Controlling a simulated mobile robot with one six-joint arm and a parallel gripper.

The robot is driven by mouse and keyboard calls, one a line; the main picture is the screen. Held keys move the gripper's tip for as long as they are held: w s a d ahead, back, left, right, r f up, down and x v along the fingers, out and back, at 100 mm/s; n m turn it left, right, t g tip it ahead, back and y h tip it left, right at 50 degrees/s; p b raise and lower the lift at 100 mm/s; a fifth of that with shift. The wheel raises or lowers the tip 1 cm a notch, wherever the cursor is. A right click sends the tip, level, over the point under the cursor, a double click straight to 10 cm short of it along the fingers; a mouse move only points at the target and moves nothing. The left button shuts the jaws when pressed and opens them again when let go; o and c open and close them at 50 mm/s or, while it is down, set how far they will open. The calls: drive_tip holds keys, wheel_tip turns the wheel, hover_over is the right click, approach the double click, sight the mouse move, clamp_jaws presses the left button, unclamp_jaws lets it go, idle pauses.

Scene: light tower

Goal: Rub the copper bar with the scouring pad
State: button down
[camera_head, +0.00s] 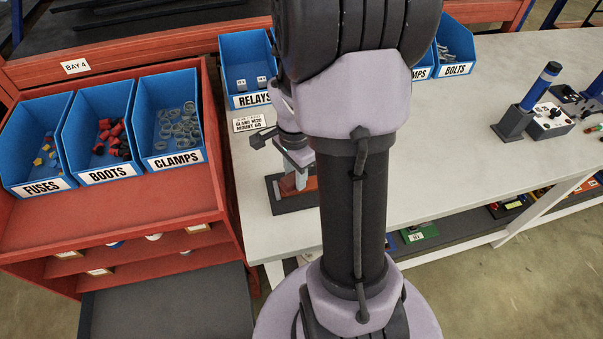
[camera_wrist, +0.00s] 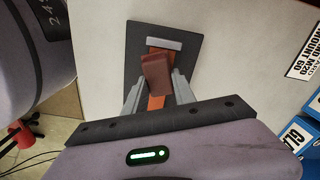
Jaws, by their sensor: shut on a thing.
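My gripper (camera_wrist: 157,88) is shut on a reddish-brown block, the scouring pad (camera_wrist: 155,72), which sits between its grey fingertips. Behind the pad in the wrist view lies the orange copper bar (camera_wrist: 156,103), partly hidden by the pad and fingers. A grey block (camera_wrist: 163,44) sits at the bar's far end, on a dark base plate (camera_wrist: 190,34). I cannot tell whether the pad touches the bar. In the head view my gripper (camera_head: 299,179) is over the dark plate (camera_head: 292,206) on the pale bench; part of the copper bar (camera_head: 312,184) shows beside my arm.
Blue bins of relays (camera_head: 245,65) and bolts (camera_head: 454,48) line the bench's back. A red rack with fuses, boots and clamps bins (camera_head: 170,120) stands left. A blue-topped light tower (camera_head: 540,87) and switch box (camera_head: 549,120) stand right. The bench (camera_head: 450,130) between is clear.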

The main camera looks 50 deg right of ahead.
drive_tip(key=shift+r, duration=0.1)
wheel_tip(320, 180, up, 6)
drive_tip(key=p, duration=0.4)
drive_tip(key=shift+d+p, duration=0.1)
drive_tip(key=shift+p, duration=0.2)
wheel_tip(320, 180, up, 3)
drive_tip(key=p, duration=0.2)
drive_tip(key=shift+p, duration=0.35)
